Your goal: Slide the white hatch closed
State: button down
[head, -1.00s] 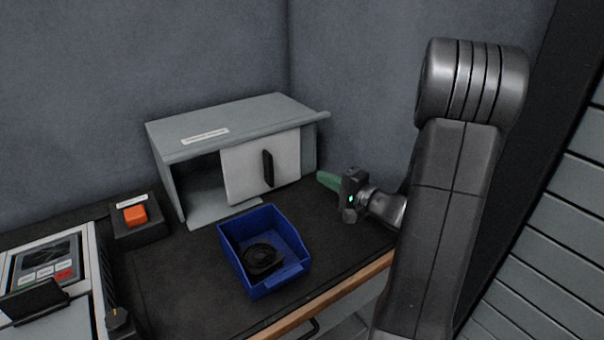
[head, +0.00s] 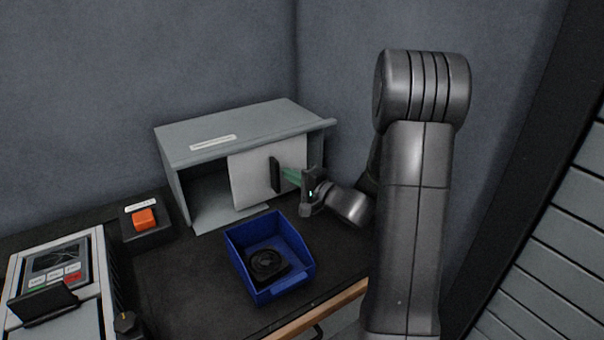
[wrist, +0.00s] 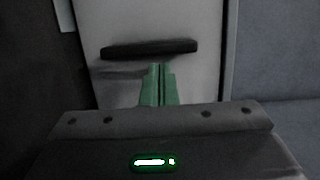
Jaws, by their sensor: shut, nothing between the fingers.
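The white hatch (head: 252,180) is a sliding panel on the front of a grey cabinet (head: 245,128). It covers the middle and right of the front, and the left part of the opening is uncovered. A black upright bar handle (head: 275,175) is on the hatch. My gripper (head: 285,174) has green fingers, shut and empty, with the tips just right of the handle. In the wrist view the fingertips (wrist: 160,68) lie close to the handle (wrist: 150,49), and the hatch (wrist: 150,20) fills the background. I cannot tell if they touch.
A blue bin (head: 285,284) holding a black round part (head: 267,264) stands in front of the cabinet. An orange button (head: 144,218) on a black box and a control panel (head: 55,265) are at left. The black bench top (head: 190,290) is clear left of the bin.

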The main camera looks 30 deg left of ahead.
aim_at(277, 182)
jog(key=shift+s+a, duration=0.1)
jog(key=shift+s, duration=0.1)
jog(key=s+b, duration=0.1)
jog(key=s+a+b, duration=0.1)
jog(key=s+b, duration=0.1)
jog(key=shift+s+a+f, duration=0.15)
jog(key=shift+s+a, duration=0.15)
jog(key=shift+a, duration=0.1)
jog(key=shift+s+a, duration=0.15)
jog(key=shift+s, duration=0.1)
